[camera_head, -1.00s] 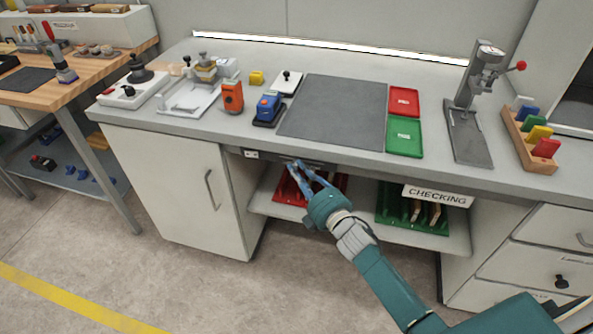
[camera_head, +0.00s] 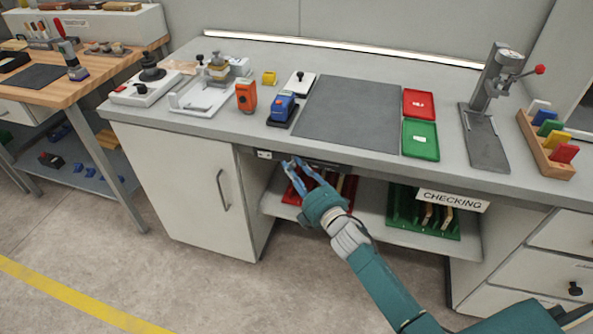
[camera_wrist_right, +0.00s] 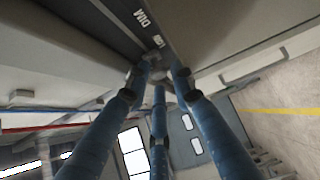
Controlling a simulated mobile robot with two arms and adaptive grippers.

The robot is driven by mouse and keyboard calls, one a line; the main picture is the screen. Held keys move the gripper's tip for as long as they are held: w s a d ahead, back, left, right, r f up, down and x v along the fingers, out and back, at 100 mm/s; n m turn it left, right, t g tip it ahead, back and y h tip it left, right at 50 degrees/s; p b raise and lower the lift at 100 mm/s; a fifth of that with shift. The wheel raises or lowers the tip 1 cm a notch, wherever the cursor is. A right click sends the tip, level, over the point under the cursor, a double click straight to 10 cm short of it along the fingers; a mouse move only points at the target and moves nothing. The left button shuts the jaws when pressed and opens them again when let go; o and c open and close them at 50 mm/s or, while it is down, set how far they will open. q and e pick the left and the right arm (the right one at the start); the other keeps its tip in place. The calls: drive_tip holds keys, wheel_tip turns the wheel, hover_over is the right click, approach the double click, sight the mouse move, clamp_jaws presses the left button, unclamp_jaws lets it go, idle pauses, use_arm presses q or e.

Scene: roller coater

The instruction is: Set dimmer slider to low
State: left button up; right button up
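The dimmer is a dark strip (camera_head: 318,163) under the bench's front edge, with a small white label (camera_head: 264,155) at its left end. In the right wrist view, white lettering (camera_wrist_right: 146,19) reading like DIM and LOW shows on the dark strip (camera_wrist_right: 170,14). My right gripper (camera_head: 292,164) is at the strip's left part, close to the label; its blue fingers point up at it. In the right wrist view its fingertips (camera_wrist_right: 160,76) surround a small greyish spot, perhaps the slider knob, mostly hidden. Whether they grip it is unclear. My left gripper is out of view.
A red bin (camera_head: 345,192) and a green bin (camera_head: 400,215) stand on the shelf below, by a CHECKING sign (camera_head: 453,200). Bench top above holds a grey mat (camera_head: 350,110), trays and a lever press (camera_head: 487,110). A cabinet door (camera_head: 190,190) is to the left.

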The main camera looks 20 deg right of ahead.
drive_tip(key=shift+s+d+f, duration=0.1)
drive_tip(key=shift+s+d, duration=0.05)
drive_tip(key=shift+s, duration=0.35)
drive_tip(key=s+d, duration=0.2)
drive_tip(key=s, duration=0.8)
drive_tip(key=shift+s, duration=0.4)
drive_tip(key=s+d+f+m+g+h, duration=0.1)
drive_tip(key=s+f+m+g, duration=0.3)
drive_tip(key=f, duration=0.8)
drive_tip(key=s+d+f+m+g+h, duration=0.1)
drive_tip(key=s+f+m, duration=0.2)
drive_tip(key=s+f, duration=0.55)
drive_tip(key=s+d+f+m+g+h, duration=0.1)
drive_tip(key=s+f+m+g, duration=0.15)
drive_tip(key=f, duration=1.15)
drive_tip(key=s+f+m+g, duration=0.2)
drive_tip(key=s+f, duration=0.4)
drive_tip(key=s, duration=0.5)
drive_tip(key=s+a+f+m+g, duration=0.1)
drive_tip(key=s+f+m+g, duration=0.2)
drive_tip(key=s+f, duration=0.3)
drive_tip(key=s+f+m+g, duration=0.3)
drive_tip(key=s+f, duration=0.3)
drive_tip(key=s, duration=0.9)
drive_tip(key=shift+s+a+g, duration=0.4)
drive_tip(key=shift+g, duration=0.15)
